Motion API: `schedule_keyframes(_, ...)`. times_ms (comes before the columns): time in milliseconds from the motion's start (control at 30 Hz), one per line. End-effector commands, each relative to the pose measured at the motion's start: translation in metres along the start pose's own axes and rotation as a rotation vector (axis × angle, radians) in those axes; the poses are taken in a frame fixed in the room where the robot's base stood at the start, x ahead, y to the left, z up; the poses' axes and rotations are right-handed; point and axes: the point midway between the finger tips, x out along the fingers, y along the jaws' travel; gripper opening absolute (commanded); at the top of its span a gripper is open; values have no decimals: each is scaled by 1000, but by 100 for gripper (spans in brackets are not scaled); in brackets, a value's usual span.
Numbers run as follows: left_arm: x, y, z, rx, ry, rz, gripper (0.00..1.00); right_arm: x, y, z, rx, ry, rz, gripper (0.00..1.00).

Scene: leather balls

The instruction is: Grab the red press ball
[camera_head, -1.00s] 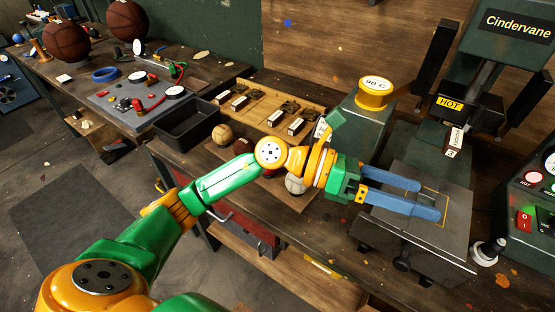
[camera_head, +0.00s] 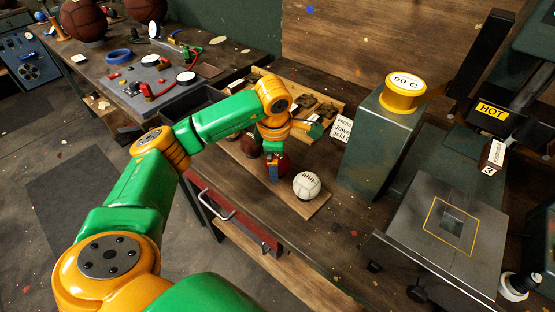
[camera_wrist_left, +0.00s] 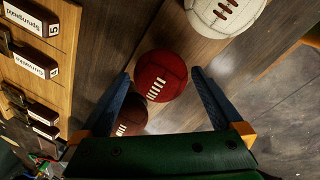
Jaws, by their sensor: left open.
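The red press ball (camera_wrist_left: 161,75) is dark red with white lacing. It lies on a wooden board between a white ball and a brown ball. In the head view the red ball (camera_head: 284,163) shows partly, behind my left gripper (camera_head: 273,172). My left gripper (camera_wrist_left: 158,85) is open and points down, with its blue fingers on either side of the red ball in the wrist view. I cannot tell whether the fingers touch it. My right gripper is in neither view.
A white laced ball (camera_head: 307,185) sits right beside the red one; a brown ball (camera_wrist_left: 132,115) is on the other side. A wooden rack (camera_wrist_left: 40,70) with labelled stamps stands behind. The press plate (camera_head: 440,235) is at the right, next to a green post with a yellow cap (camera_head: 404,92).

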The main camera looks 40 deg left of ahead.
Motion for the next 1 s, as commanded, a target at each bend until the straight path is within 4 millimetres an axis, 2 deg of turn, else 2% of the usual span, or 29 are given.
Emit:
schedule_keyframes(100,0,0,0,1,-1,0,100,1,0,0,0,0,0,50)
schedule_keyframes(133,0,0,0,1,-1,0,95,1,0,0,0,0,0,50)
schedule_keyframes(400,0,0,0,1,-1,-1,22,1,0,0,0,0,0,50)
schedule_keyframes(433,0,0,0,1,-1,-1,18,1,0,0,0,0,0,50)
schedule_keyframes(667,-1,0,1,1,-2,0,18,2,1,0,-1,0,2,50)
schedule_keyframes(767,-8,2,1,0,-3,3,18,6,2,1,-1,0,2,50)
schedule_keyframes(867,-24,6,1,-1,-5,6,18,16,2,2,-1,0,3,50)
schedule_keyframes(967,-53,-7,7,6,-6,8,18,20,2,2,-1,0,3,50)
schedule_keyframes(1000,-70,-12,10,7,-6,8,18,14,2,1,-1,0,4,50)
